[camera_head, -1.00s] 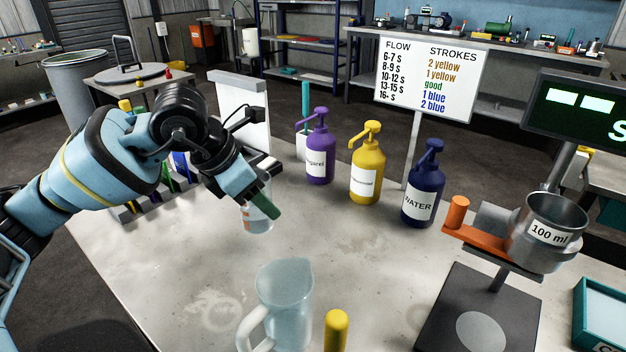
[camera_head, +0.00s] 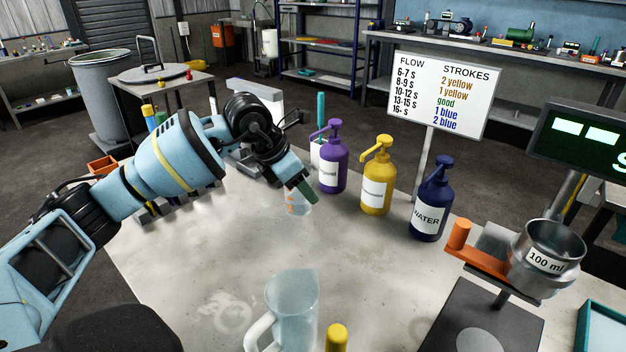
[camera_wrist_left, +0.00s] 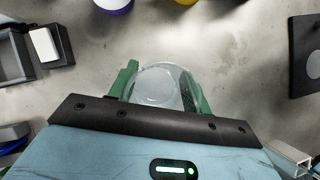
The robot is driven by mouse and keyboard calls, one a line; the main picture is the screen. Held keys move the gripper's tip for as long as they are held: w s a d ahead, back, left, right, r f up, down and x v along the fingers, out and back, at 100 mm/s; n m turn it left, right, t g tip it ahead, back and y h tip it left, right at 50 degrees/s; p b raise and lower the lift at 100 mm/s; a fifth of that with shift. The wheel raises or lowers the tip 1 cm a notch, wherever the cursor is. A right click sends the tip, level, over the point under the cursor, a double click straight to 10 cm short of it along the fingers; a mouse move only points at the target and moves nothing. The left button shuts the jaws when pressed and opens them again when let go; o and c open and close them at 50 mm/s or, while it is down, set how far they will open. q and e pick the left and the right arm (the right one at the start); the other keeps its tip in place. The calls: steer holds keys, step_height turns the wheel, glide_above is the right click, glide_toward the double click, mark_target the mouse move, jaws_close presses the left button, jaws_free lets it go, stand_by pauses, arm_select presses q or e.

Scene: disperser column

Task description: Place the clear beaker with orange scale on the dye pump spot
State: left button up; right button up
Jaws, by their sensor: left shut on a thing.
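The clear beaker with orange scale (camera_head: 298,204) is in my left gripper (camera_head: 301,194), just in front of the purple pump bottle (camera_head: 333,160). In the left wrist view the beaker (camera_wrist_left: 158,88) sits between the two green fingers, which are shut on it. Whether its base touches the table is hard to tell. The yellow pump bottle (camera_head: 377,178) and the dark blue WATER bottle (camera_head: 432,205) stand to the right. No dye pump spot can be clearly made out. My right gripper is not in view.
A clear jug (camera_head: 291,300) and a yellow-topped object (camera_head: 336,338) stand at the table's near side. A sign (camera_head: 437,95) stands behind the bottles. A metal 100 ml cup (camera_head: 548,258) is at the right. The middle of the table (camera_head: 190,250) is bare.

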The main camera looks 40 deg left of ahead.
arm_select(q)
steer(key=w+a, duration=0.1)
steer(key=w, duration=0.4)
steer(key=w+a, duration=0.1)
steer(key=w, duration=0.1)
steer(key=shift+w+a+f, duration=0.2)
steer(key=shift+a+f, duration=0.15)
steer(key=shift+w, duration=0.1)
steer(key=shift+w+a, duration=0.1)
steer(key=shift+w, duration=0.15)
steer(key=shift+f, duration=1.75)
steer(key=shift+f, duration=0.2)
steer(key=o, duration=1)
steer(key=shift+s, duration=0.1)
steer(key=shift+o, duration=0.2)
